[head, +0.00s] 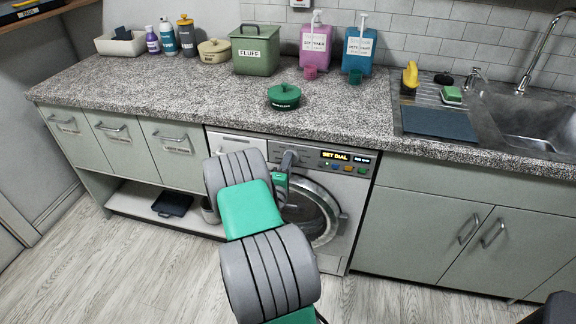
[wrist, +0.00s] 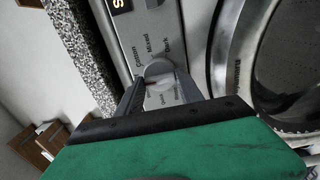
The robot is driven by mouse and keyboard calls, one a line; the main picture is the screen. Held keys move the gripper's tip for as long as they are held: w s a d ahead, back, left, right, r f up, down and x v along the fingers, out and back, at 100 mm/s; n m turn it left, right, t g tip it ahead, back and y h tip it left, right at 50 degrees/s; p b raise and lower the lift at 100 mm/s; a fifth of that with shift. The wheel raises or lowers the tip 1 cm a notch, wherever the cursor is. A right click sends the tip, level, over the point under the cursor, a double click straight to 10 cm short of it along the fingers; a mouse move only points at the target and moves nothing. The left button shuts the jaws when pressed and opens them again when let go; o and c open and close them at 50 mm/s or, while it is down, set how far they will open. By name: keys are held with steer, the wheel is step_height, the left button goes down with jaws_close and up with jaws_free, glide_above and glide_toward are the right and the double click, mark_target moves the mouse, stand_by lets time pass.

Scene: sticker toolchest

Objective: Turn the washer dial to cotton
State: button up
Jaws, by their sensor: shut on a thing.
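The washer (head: 341,229) stands under the counter, and its display (head: 336,156) reads "SET DIAL". The round grey dial (wrist: 157,68) shows in the wrist view on the light panel, with printed labels around it. The "Cotton" label (wrist: 136,57) is up and left of the dial, with "Mixed" beside it. My gripper (wrist: 160,78) has one finger on each side of the dial and is shut on it. A dark mark shows at the dial's lower part; which label it points at is unclear. In the head view my arm hides the dial.
The round washer door (head: 318,217) is right beside the dial, closed. The stone countertop (head: 200,95) overhangs close above. The floor (head: 150,270) in front is clear.

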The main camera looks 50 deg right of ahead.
steer(key=shift+c, duration=1.3)
steer(key=shift+f+m+b, duration=0.1)
steer(key=shift+m+b, duration=0.2)
steer(key=shift+b, duration=0.1)
steer(key=shift+m+b, duration=3.3)
steer(key=shift+m, duration=0.2)
steer(key=o, duration=1.4)
